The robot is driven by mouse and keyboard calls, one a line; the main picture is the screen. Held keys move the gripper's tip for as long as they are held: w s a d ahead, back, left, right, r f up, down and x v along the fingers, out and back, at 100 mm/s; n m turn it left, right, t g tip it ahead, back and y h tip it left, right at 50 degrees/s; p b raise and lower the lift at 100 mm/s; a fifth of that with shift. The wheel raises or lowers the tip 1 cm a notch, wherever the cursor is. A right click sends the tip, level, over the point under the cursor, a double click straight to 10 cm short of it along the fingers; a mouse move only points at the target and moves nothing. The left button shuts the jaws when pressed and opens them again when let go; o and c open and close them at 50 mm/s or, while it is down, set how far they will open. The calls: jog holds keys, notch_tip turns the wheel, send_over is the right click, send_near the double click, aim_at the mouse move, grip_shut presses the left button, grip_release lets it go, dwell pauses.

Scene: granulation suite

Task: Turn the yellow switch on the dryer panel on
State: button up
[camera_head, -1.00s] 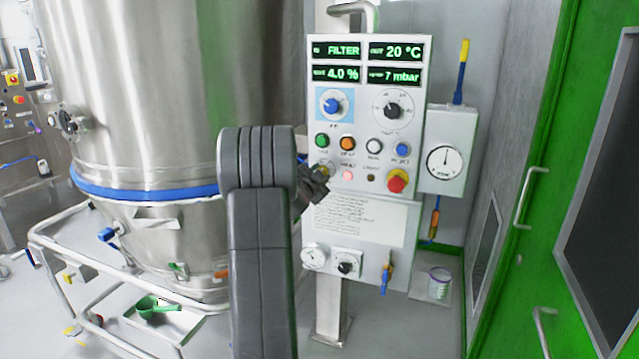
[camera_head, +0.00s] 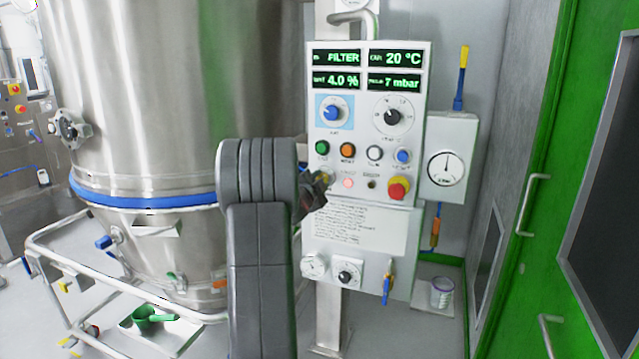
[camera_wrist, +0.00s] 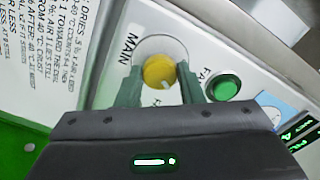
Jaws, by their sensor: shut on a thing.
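The yellow switch (camera_wrist: 158,71) is a round knob on a pale round plate marked MAIN in the wrist view. A small white mark shows at its lower right edge in that view. My gripper (camera_wrist: 160,84) has one finger on each side of the knob and is shut on it. In the head view my gripper (camera_head: 318,188) is at the left side of the dryer panel (camera_head: 365,190), below the green button. There the gripper and arm mostly hide the switch.
A green button (camera_wrist: 224,88) sits close beside one finger. A red emergency knob (camera_head: 398,189) on yellow, several buttons, two dials and green displays are on the panel. A steel vessel (camera_head: 150,100) stands left, a gauge box (camera_head: 448,150) and green door frame right.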

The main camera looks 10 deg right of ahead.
jog(key=o, duration=1)
jog(key=b+v, duration=0.2)
jog(key=v, duration=1.1)
jog(key=shift+s+a, duration=0.25)
jog(key=shift+s, duration=0.1)
jog(key=shift+w+d, duration=0.1)
jog(key=p+x, duration=0.2)
jog(key=x, duration=1.1)
jog(key=shift+w+d, duration=0.2)
jog(key=shift+w, duration=0.05)
jog(key=shift+s+a, duration=0.1)
